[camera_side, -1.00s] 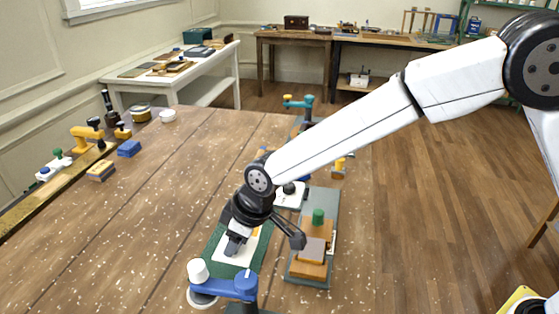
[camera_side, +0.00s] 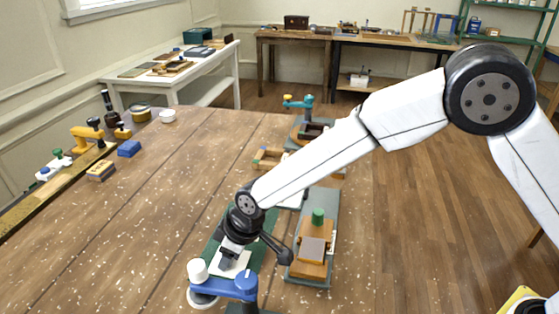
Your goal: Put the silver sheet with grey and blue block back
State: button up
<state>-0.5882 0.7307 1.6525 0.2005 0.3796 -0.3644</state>
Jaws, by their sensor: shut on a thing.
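My gripper (camera_side: 231,251) is low over a dark green mat (camera_side: 267,249) near the front of the wooden table. It is shut on a small grey block (camera_side: 226,261), which is partly hidden by the fingers. A pale sheet (camera_side: 241,265) lies under and around the block; I cannot tell whether the block touches it. I cannot make out a separate silver sheet, and any blue part of the block is not visible.
A blue-armed device with a white knob (camera_side: 238,287) stands just in front of my gripper. To the right, a wooden fixture with a green knob (camera_side: 317,217) sits on a grey base. The table's left middle is clear; small blocks (camera_side: 129,148) lie farther left.

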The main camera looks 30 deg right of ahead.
jog(key=shift+f, duration=0.2)
jog(key=o, duration=1.1)
jog(key=shift+v, duration=6.15)
